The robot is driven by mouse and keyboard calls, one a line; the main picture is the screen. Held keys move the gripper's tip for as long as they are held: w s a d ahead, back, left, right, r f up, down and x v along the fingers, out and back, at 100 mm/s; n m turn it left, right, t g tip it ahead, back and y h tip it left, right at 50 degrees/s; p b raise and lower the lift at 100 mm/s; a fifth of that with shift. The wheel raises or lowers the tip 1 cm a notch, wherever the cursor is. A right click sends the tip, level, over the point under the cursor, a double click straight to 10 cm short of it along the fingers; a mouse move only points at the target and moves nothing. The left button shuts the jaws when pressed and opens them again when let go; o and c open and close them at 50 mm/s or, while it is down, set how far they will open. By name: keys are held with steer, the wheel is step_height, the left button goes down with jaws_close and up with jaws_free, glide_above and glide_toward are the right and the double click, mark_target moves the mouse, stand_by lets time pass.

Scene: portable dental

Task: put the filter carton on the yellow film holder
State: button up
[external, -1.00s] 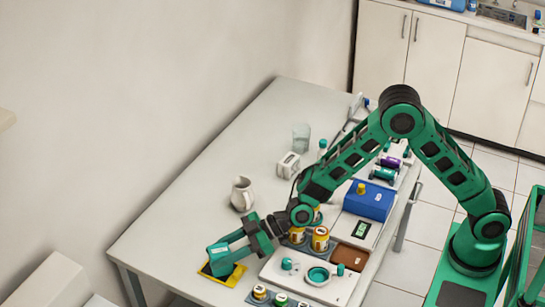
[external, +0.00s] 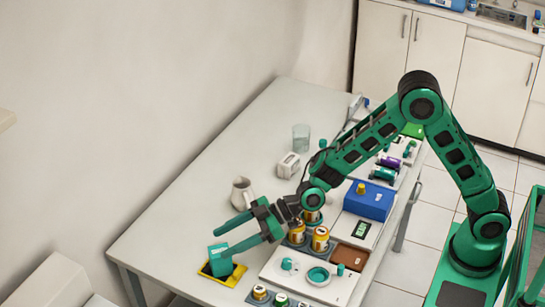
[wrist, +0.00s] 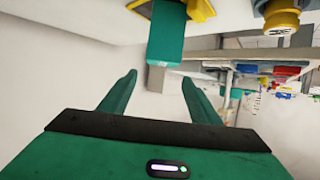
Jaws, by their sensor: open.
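The filter carton (external: 220,261) is a teal box standing upright on the yellow film holder (external: 237,271) at the front left of the table. In the wrist view the carton (wrist: 167,34) stands out ahead of my fingers, with a bit of the yellow holder (wrist: 201,9) at its base. My gripper (external: 219,240) is open and empty, its fingers spread just above and beside the carton. In the wrist view my gripper's fingers (wrist: 156,82) are apart with nothing between them, and the carton lies beyond the tips.
A white jug (external: 241,194) stands behind my gripper. Yellow-capped jars (external: 320,239) and a white tray with a teal dish (external: 318,276) lie to the right. A blue box (external: 369,200) stands farther back. The table's left side is clear.

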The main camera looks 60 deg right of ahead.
steer(key=shift+r, duration=1.55)
steer(key=s+d+r+m+g+h, duration=0.1)
steer(key=s+d+m+h, duration=0.2)
steer(key=d, duration=0.8)
steer(key=s+d+m+g+h, duration=0.1)
steer(key=s+d+h, duration=0.1)
steer(key=s+d, duration=0.65)
steer(key=s+d+r+m+g+h, duration=0.1)
steer(key=s+d+m+h, duration=0.15)
steer(key=d, duration=1.15)
steer(key=s+d+m+g+h, duration=0.2)
steer(key=s+d+m+g, duration=0.15)
steer(key=s+d, duration=1)
steer(key=s+d+m+g, duration=0.1)
steer(key=s+m+g, duration=0.2)
steer(key=s, duration=1.8)
steer(key=shift+s+d+m, duration=0.25)
steer(key=shift+m, duration=0.95)
steer(key=shift+w+f, duration=0.15)
